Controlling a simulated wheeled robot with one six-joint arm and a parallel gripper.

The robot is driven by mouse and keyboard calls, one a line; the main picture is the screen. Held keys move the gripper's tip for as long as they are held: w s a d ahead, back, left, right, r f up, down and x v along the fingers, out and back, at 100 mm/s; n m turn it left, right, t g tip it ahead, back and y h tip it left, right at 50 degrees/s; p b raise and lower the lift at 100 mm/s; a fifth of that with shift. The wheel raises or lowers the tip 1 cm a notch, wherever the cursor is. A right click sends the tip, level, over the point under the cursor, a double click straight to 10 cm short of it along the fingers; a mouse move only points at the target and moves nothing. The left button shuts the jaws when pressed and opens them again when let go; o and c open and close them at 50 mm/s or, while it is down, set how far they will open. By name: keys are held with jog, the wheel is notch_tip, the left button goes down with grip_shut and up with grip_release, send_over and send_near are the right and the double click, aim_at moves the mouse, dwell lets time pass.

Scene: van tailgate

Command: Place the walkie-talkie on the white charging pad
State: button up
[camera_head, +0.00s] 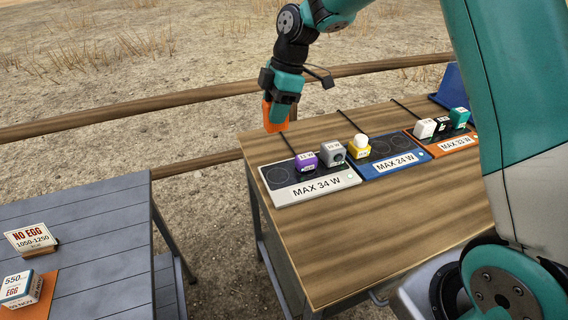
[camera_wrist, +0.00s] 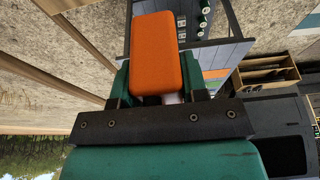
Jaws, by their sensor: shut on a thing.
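My gripper (camera_head: 284,98) is shut on an orange block-shaped thing (camera_head: 275,122), which I take to be the walkie-talkie; no antenna or label shows on it. It also fills the space between the fingers in the wrist view (camera_wrist: 156,55). It hangs in the air at the far left edge of the wooden table, behind the white charging pad.
A blue pad (camera_head: 384,167) marked MAX 24 W holds a yellow and white thing (camera_head: 359,147). An orange pad (camera_head: 443,149) holds white, black and teal blocks. The wooden table's front (camera_head: 400,225) is clear. A grey table (camera_head: 100,260) with signs stands left, across a gap.

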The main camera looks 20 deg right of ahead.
notch_tip(320, 180, down, 15)
jog(key=shift+a+f+p, duration=0.1)
jog(key=shift+p, duration=0.55)
jog(key=o, duration=1)
jog(key=shift+f, duration=0.1)
jog(key=b+v, duration=0.2)
jog(key=v, duration=1)
jog(key=s+a+r+m, duration=0.2)
jog(key=s+a+r, duration=0.2)
jog(key=s+r, duration=0.2)
jog(key=s+a+r+m, duration=0.1)
jog(key=s+m, duration=0.2)
jog(key=s, duration=0.5)
jog(key=s+a+r+m, duration=0.1)
jog(key=s+r+m, duration=0.1)
jog(key=s, duration=0.6)
jog(key=s+a+r+m, duration=0.2)
jog(key=s+m, duration=0.2)
jog(key=s, duration=0.5)
jog(key=shift+r+y, duration=0.2)
jog(key=shift+y, duration=0.2)
